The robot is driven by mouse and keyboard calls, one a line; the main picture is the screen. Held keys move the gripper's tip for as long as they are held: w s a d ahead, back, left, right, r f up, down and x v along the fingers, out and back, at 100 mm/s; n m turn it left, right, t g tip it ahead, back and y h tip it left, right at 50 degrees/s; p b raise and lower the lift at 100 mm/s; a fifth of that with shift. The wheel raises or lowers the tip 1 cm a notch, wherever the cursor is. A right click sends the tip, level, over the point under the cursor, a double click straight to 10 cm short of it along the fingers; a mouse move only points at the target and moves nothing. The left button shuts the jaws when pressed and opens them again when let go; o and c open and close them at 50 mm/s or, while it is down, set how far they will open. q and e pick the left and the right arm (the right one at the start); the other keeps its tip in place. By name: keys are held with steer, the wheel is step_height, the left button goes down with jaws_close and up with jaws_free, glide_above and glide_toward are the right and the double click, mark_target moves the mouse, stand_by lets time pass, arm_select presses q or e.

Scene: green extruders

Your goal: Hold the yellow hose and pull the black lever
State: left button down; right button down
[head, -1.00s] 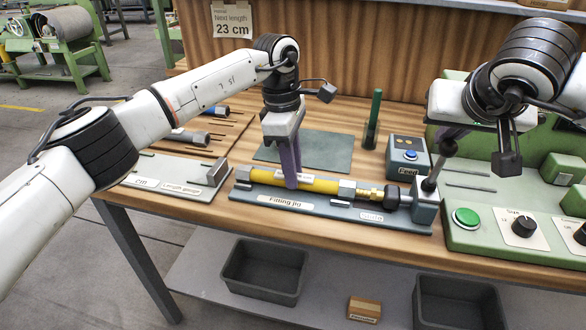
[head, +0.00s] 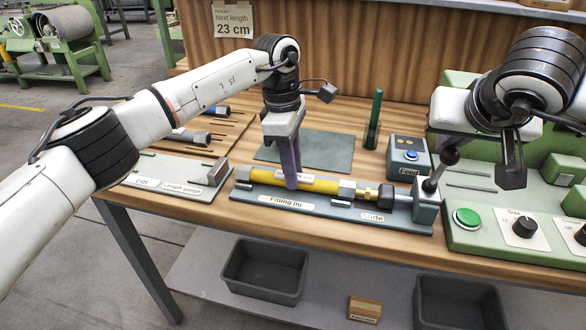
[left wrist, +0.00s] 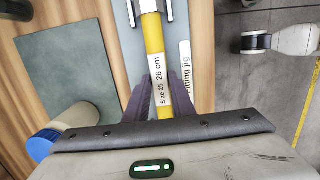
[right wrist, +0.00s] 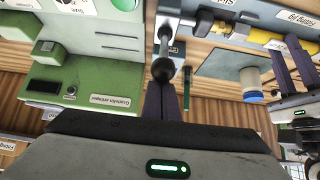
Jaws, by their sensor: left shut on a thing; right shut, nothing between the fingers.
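The yellow hose (head: 310,184) lies in the grey fitting jig (head: 315,208), with a brass fitting (head: 369,193) and a dark part at its right end. My left gripper (head: 291,184) is shut on the hose from above. In the left wrist view its fingers (left wrist: 160,90) straddle the hose (left wrist: 153,38) beside a "Size 25 26 cm" label. The black lever (head: 449,157) has a ball knob and leans up to the right at the jig's right end. My right gripper (right wrist: 165,92) is shut and empty, its fingertips right by the knob (right wrist: 162,70); contact is unclear.
A blue-button feed box (head: 408,156) and a green post (head: 373,120) stand behind the jig. A green machine (head: 475,238) with a green button is at right. Grey bins (head: 264,270) sit on the shelf below.

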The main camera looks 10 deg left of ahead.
arm_select(q)
steer(key=shift+d, duration=0.15)
arm_select(e)
steer(key=shift+s+f, duration=0.35)
steer(key=shift+s, duration=0.4)
steer(key=shift+s+f, duration=0.2)
steer(key=shift+s, duration=0.15)
steer(key=shift+w+r, duration=1.05)
steer(key=shift+w, duration=0.25)
step_height(320, 180, up, 7)
arm_select(q)
steer(key=c, duration=1.4)
jaws_free()
steer(key=shift+c, duration=0.2)
